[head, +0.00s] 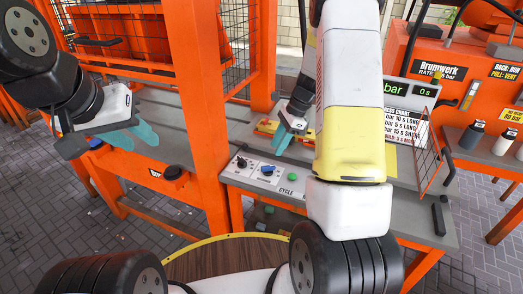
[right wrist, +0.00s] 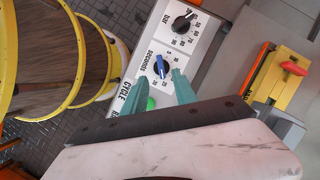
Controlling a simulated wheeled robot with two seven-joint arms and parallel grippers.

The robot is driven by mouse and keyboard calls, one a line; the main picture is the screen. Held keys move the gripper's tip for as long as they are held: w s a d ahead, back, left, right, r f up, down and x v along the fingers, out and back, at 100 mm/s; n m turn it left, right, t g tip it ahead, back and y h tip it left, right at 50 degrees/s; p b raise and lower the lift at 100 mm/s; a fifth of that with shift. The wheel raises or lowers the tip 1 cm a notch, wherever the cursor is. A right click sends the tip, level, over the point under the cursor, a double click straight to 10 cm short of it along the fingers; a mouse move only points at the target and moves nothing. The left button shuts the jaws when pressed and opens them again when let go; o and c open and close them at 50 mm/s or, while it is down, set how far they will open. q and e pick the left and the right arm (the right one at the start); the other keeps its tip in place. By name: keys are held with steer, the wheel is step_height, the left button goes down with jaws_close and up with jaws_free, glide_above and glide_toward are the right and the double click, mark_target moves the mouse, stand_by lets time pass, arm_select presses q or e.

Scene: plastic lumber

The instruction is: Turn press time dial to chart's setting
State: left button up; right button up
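The control panel (head: 262,178) carries a blue dial (right wrist: 162,66) marked SECONDS, a black dial (right wrist: 183,22) marked BAR and a green button (head: 292,177). My right gripper (right wrist: 160,75) is open, its teal fingertips either side of the blue dial; I cannot tell whether they touch it. The blue dial's pointer lies nearly upright in the right wrist view; its exact setting is too small to read. My left gripper (head: 130,139) is open and empty at the left.
An orange press frame (head: 199,100) stands between my arms. A yellow-rimmed round container (right wrist: 72,58) lies left of the panel in the right wrist view. Bottles (head: 470,134) stand at far right.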

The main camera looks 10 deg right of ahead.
mark_target(268, 166)
steer(key=x, duration=0.8)
steer(key=shift+d+f, duration=0.1)
steer(key=shift+f, duration=0.3)
jaws_close()
